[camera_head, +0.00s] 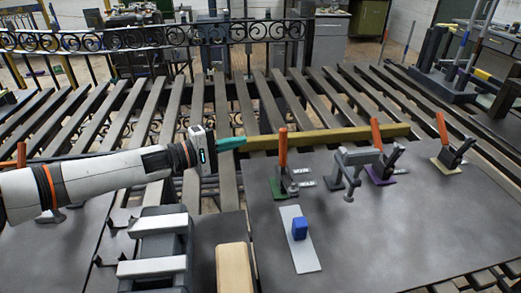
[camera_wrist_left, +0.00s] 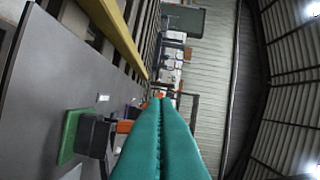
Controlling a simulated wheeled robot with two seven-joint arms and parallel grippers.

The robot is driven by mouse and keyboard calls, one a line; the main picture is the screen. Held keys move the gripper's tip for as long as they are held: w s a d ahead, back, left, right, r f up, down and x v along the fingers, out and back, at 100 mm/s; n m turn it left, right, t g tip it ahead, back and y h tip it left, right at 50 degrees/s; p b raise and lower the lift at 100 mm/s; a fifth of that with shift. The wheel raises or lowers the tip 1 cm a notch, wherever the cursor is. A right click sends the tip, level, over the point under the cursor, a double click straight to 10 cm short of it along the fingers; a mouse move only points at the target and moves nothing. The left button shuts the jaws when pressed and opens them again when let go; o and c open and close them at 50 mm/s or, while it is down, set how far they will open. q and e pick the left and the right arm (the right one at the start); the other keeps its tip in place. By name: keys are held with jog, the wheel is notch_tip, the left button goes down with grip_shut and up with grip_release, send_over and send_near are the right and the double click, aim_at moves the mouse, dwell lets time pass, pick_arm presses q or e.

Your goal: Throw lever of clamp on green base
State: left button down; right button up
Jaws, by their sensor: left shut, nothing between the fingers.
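The clamp on the green base (camera_head: 277,190) stands on the dark plate, with its orange lever (camera_head: 283,148) upright. My left gripper (camera_head: 243,141) has green fingers, shut with nothing between them. In the head view its tips are left of the lever, near the lever's height, with a visible gap. In the left wrist view the shut fingers (camera_wrist_left: 162,103) fill the lower middle. The green base (camera_wrist_left: 70,137) is on the left there, and the orange lever (camera_wrist_left: 125,126) is just left of the fingers, partly hidden. My right gripper is not in view.
A clamp on a purple base (camera_head: 380,179) and one on a yellow-green base (camera_head: 446,168) stand to the right. A grey metal strip (camera_head: 308,254) with a blue block (camera_head: 299,228) lies in front. A yellow bar (camera_head: 340,136) runs behind. A wooden block (camera_head: 235,268) is nearer.

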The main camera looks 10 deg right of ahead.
aim_at(283, 148)
pick_arm(q)
jog(key=d, duration=0.9)
jog(key=shift+s+p, duration=0.25)
jog(key=shift+p, duration=0.1)
jog(key=shift+r, duration=0.1)
jog(key=shift+d, duration=0.1)
